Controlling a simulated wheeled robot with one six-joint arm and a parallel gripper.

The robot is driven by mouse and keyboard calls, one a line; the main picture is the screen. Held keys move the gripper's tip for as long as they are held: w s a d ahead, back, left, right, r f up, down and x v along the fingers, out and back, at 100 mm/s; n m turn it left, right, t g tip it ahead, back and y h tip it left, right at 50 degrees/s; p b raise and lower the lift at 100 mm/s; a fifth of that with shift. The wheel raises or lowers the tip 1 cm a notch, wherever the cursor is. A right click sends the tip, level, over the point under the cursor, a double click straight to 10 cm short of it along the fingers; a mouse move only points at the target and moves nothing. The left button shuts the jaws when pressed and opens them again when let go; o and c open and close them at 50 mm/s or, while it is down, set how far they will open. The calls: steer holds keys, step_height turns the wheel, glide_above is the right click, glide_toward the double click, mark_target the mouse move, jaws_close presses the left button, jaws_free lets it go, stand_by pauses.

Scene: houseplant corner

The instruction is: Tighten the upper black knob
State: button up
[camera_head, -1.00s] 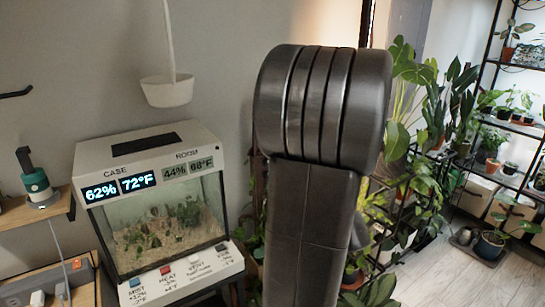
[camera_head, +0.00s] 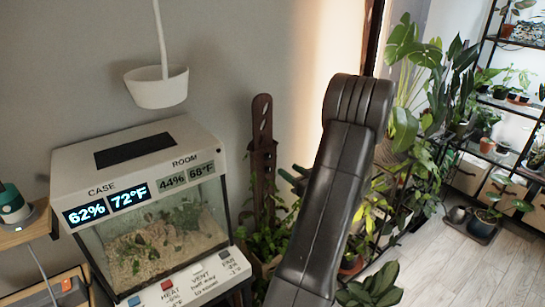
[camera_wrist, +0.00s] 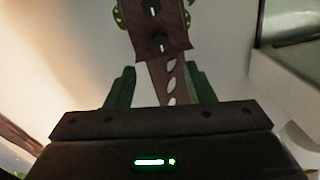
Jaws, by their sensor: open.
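A brown wooden post with holes near its top (camera_head: 262,120) stands right of the glass case in the head view. In the wrist view the same post (camera_wrist: 168,62) appears upside down, its oval holes toward the bottom. Two black knobs sit on its wider part. The upper black knob (camera_wrist: 160,42) is the one nearer the holes; the lower knob (camera_wrist: 152,8) is at the picture's top edge. My gripper (camera_wrist: 160,82) is open and empty, its green fingers on either side of the post's holed part in the picture. I see no contact with either knob.
The glass case (camera_head: 155,240) with its displays stands left of the post, and shows at upper right in the wrist view. A white hanging pot (camera_head: 157,88) is above it. Leafy plants (camera_head: 372,288) crowd the post's base and right side. Open floor (camera_head: 440,270) lies right.

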mark_target(270, 158)
steer(key=p+x, duration=0.3)
steer(key=x, duration=0.6)
steer(key=shift+w+a, duration=0.15)
steer(key=shift+a, duration=0.05)
steer(key=c, duration=1)
steer(key=shift+f, duration=0.1)
